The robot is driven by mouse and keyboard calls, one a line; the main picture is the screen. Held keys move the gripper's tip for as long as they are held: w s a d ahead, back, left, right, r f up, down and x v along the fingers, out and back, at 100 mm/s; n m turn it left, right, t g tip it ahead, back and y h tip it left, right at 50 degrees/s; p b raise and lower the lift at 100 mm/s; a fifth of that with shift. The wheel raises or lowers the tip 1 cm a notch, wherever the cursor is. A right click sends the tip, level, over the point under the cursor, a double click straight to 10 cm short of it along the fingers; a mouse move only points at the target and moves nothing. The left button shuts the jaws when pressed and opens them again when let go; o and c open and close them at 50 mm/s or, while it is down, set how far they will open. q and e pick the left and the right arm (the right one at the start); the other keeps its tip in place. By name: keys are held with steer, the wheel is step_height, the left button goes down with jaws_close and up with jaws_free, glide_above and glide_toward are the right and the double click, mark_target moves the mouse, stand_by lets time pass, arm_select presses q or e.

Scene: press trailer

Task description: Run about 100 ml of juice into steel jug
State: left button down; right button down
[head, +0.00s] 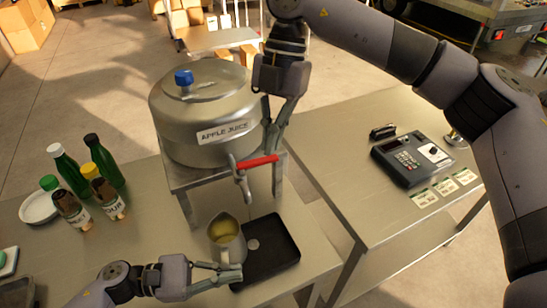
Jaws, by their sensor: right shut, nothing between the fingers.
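The steel jug (229,246) is under the tap (243,184) of the large steel apple juice tank (203,135), at the left side of a black tray (275,252). Its inside looks yellowish; I cannot tell how much juice is in it. The tap's red lever (257,162) lies sideways. No clear stream shows below the spout. My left gripper (234,273) is at the jug's handle on the near side and looks shut on it. My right gripper (271,148) is shut and empty, pointing down just above the red lever; I cannot tell whether it touches it.
Several green and brown bottles (103,160) and a white plate (39,207) stand on the left of the steel table. A dark device (412,158) and label cards (445,187) lie on the right table. The right table's front is clear.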

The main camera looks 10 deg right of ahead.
steer(key=s+a+f+n+g+y, duration=0.2)
steer(key=s+a+f+n+y, duration=0.35)
steer(key=a+y, duration=0.3)
steer(key=s+d+f+m+t+y, duration=0.2)
steer(key=d+m+t, duration=0.1)
steer(key=d+t, duration=0.55)
steer(key=s+d+f+m+t+y, duration=0.1)
steer(key=s+d+m+t+y, duration=0.15)
steer(key=d+t, duration=0.6)
steer(key=g, duration=0.2)
glide_toward(255, 164)
steer(key=s+a, duration=0.2)
steer(key=a, duration=0.1)
steer(key=shift+w+a, duration=0.2)
steer(key=shift+w, duration=0.55)
steer(key=shift+w+a, duration=0.25)
steer(key=shift+w, duration=0.45)
steer(key=shift+w+a, duration=0.2)
steer(key=shift+w, duration=0.55)
